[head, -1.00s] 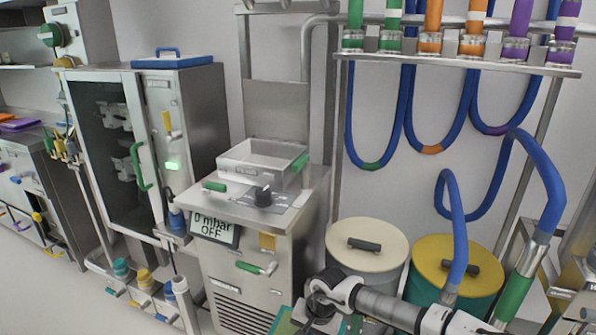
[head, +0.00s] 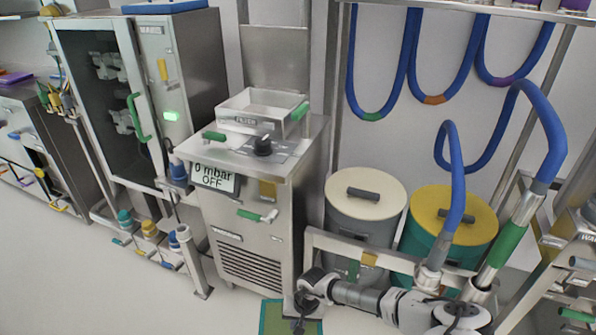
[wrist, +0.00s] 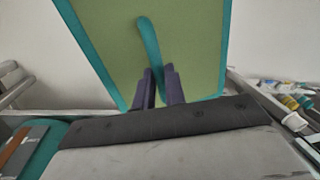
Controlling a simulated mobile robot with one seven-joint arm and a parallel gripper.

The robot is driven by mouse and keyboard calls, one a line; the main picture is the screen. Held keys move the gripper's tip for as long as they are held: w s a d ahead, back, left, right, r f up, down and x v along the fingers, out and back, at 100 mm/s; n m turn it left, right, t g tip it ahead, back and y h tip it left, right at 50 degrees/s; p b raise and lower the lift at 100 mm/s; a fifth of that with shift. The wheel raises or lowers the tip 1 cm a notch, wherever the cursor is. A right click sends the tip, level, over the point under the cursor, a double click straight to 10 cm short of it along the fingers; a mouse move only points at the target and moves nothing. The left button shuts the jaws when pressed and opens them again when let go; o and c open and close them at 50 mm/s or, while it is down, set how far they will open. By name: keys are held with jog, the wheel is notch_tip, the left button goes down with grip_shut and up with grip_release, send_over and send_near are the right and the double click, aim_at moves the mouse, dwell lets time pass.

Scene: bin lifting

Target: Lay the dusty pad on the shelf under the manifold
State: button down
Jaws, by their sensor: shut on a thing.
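The pad, green with a teal border (wrist: 195,45), fills the upper middle of the wrist view. It has a teal handle strip on its face. My gripper (wrist: 158,88) has its two dark purple fingers shut on that handle. In the head view, part of the pad (head: 270,317) shows low at the bottom edge, beside the end of my arm. Dust on it cannot be made out. A metal ledge (head: 470,10) runs along the top right, with hoses below it; the manifold above is mostly cut off. Which surface is the shelf is unclear.
A grey bin with a cream lid (head: 366,193) and a teal bin with a yellow lid (head: 449,214) stand behind a low metal rail (head: 340,246). Blue hoses (head: 545,120) hang at the right. A steel cabinet (head: 250,225) stands left of the bins. Floor at lower left is clear.

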jog(key=shift+s+f, duration=0.85)
jog(key=shift+f, duration=0.05)
jog(key=shift+w+r, duration=0.1)
jog(key=shift+r, duration=0.05)
